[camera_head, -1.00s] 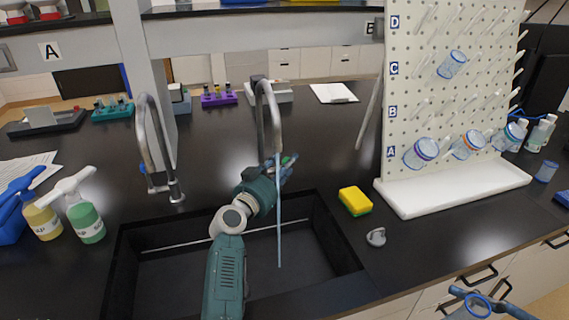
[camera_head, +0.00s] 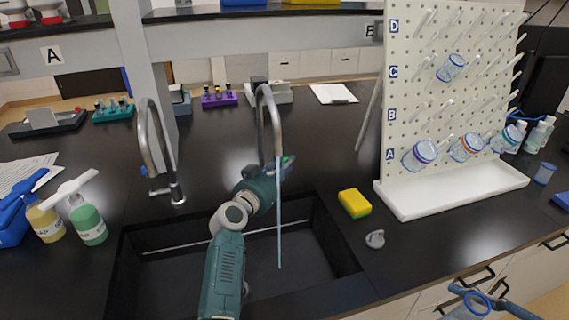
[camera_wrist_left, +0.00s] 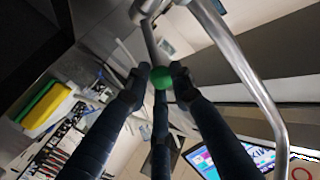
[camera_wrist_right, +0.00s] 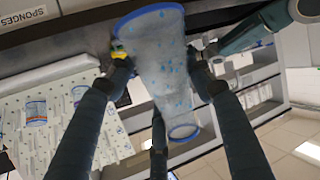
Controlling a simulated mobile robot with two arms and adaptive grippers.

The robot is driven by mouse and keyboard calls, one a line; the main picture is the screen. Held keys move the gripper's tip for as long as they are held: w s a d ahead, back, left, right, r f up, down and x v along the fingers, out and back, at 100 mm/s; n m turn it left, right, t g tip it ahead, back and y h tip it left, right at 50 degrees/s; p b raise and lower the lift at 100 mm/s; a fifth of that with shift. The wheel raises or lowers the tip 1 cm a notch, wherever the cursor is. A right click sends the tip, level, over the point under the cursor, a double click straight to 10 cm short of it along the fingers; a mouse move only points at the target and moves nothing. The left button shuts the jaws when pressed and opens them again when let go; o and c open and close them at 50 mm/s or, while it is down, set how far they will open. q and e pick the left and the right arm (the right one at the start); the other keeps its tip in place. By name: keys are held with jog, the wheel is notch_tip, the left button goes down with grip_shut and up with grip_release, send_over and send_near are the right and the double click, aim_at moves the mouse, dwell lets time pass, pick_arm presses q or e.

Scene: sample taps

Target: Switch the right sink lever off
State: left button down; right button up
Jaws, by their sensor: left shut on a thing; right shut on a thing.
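The right sink faucet (camera_head: 264,100) is a grey curved pipe behind the black sink (camera_head: 345,250). A thin pale-blue stream of water (camera_head: 279,225) runs from it into the sink. My left gripper (camera_head: 280,168) is at the base of this faucet, on its right side. In the left wrist view, its fingertips are closed around the green end of the right sink lever (camera_wrist_left: 162,77). The rest of the lever is mostly hidden. My right gripper (camera_wrist_right: 160,72) is shut on a clear cup with blue rims (camera_wrist_right: 160,60); the cup also shows at the lower right of the head view (camera_head: 478,303).
A second faucet (camera_head: 150,150) stands at the left. A yellow-green sponge (camera_head: 354,203) and a small grey stopper (camera_head: 375,239) lie right of the sink. A white pegboard rack (camera_head: 450,190) stands farther right.

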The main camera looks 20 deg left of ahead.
pick_arm(q)
jog(key=shift+w+a+r+n+g+p, duration=0.4)
jog(key=shift+w+n+g+p, duration=0.3)
jog(key=shift+p, duration=0.85)
jog(key=shift+w+a+r+n+g+p, duration=0.45)
jog(key=shift+g+p, duration=0.3)
jog(key=shift+p, duration=0.75)
jog(key=shift+w+a+r+n+g+p, duration=0.35)
jog(key=shift+w+n+g+p, duration=0.3)
jog(key=shift+p, duration=0.9)
jog(key=shift+w, duration=0.1)
jog(key=c, duration=1.5)
grip_release()
jog(key=shift+c, duration=0.2)
jog(key=shift+a, duration=0.1)
